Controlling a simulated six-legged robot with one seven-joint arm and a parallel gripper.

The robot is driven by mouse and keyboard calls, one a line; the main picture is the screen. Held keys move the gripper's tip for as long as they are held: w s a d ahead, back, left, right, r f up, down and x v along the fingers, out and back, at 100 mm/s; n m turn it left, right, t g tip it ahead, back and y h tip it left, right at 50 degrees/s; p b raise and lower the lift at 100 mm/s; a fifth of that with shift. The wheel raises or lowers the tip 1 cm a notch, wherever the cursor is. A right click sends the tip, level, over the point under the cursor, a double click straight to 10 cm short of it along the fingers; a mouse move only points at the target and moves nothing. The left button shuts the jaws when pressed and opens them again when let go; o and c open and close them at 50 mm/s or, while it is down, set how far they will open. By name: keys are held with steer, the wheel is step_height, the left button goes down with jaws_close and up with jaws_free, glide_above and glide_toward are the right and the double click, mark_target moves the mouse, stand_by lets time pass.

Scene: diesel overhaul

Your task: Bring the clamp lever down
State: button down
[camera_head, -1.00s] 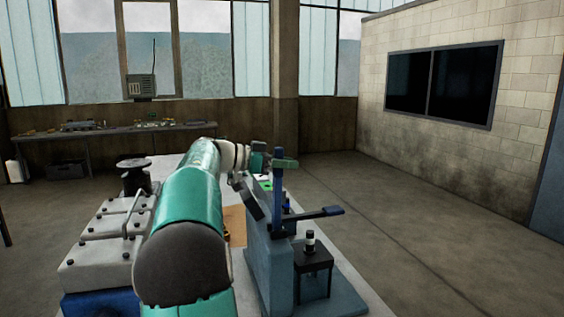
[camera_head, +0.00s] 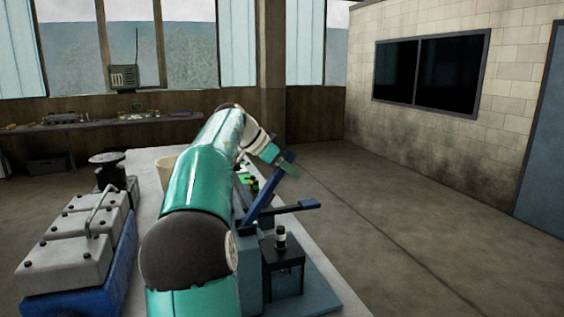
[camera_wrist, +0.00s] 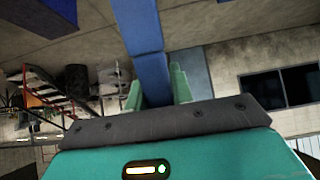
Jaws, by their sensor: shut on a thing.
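The clamp lever (camera_head: 264,203) is a blue bar on the blue clamp fixture (camera_head: 250,275) at the right side of the table. It leans up and to the right. My gripper (camera_head: 284,164) is shut on its upper end. In the wrist view the lever (camera_wrist: 152,65) runs between the two green fingers of my gripper (camera_wrist: 157,88). Part of the fixture is hidden behind my arm.
A black stand with a small cylinder (camera_head: 280,237) is in front. A grey-topped blue engine block (camera_head: 75,235) stands at left. Floor right of the table is clear.

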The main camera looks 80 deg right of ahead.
steer(key=s+d+f+t+y, duration=0.1)
steer(key=s+f+t+y, duration=0.2)
steer(key=f, duration=0.5)
steer(key=s+d+f+t+y, duration=0.2)
steer(key=f+t, duration=0.4)
steer(key=f, duration=0.3)
steer(key=shift+s+d+f+t+y, duration=0.25)
steer(key=shift+s+t+y, duration=0.05)
steer(key=shift+s+y, duration=0.15)
steer(key=shift+f, duration=0.1)
steer(key=c, duration=1.2)
jaws_free()
step_height(320, 180, up, 8)
steer(key=s, duration=0.1)
steer(key=shift+d+f, duration=0.2)
steer(key=shift+d, duration=0.05)
